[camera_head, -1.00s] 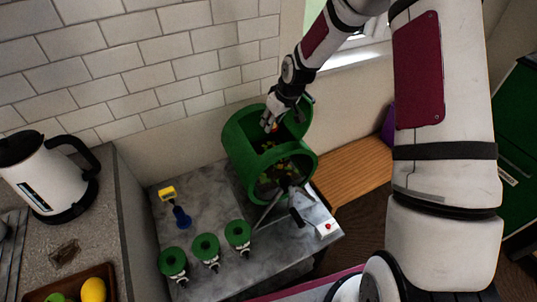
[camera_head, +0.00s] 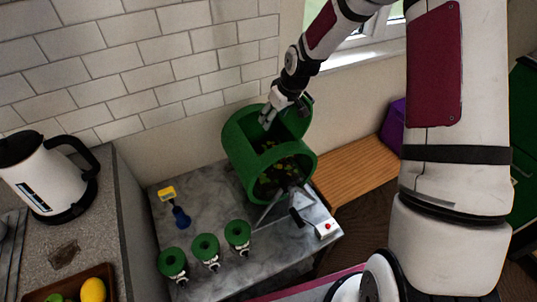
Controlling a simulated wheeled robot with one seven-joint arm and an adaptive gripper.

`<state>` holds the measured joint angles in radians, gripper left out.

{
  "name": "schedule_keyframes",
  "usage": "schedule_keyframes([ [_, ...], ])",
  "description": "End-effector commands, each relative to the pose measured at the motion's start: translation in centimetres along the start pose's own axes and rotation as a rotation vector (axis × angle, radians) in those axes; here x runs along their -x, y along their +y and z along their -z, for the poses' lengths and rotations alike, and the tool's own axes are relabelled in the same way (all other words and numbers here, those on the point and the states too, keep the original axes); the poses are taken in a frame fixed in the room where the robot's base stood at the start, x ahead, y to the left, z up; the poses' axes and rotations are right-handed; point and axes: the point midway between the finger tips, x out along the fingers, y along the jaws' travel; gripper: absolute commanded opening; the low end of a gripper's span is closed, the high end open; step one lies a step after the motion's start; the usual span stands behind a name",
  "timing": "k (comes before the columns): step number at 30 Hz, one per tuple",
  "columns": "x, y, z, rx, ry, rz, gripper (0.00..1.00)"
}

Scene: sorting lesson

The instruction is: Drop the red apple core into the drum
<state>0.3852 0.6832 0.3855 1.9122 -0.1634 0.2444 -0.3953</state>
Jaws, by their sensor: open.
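The green drum (camera_head: 238,153) lies tilted on a metal stand on the grey marble-topped table, its hatch open toward the top. Dark matter with yellow-green scraps shows inside it. My gripper (camera_head: 267,120) is open above the hatch, its fingers pointing down over the opening. I see nothing between the fingers. The red apple core cannot be made out now, either in the gripper or among the scraps.
Several small green-topped items (camera_head: 206,247) stand at the table's front. A blue-and-yellow tool (camera_head: 179,214) lies left of the drum. A small white box with a red button (camera_head: 326,228) sits at right. A kettle (camera_head: 45,178) stands on the left counter.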

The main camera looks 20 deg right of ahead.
Motion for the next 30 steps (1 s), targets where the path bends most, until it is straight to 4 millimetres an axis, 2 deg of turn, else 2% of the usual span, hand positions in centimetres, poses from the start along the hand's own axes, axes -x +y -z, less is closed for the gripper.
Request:
schedule_keyframes([
  [1, 1.3, 0.2, 0.1, -0.001, 0.004, -0.004, 0.57],
  [6, 4.8, 0.2, 0.1, -0.002, 0.004, -0.004, 0.57],
  [12, 7.8, 0.1, 0.0, -0.002, 0.001, -0.002, 0.57],
  [18, 8.9, 0.1, 0.0, -0.001, -0.001, -0.001, 0.57],
  [30, 9.0, 0.0, 0.0, 0.000, 0.000, 0.000, 0.57],
])
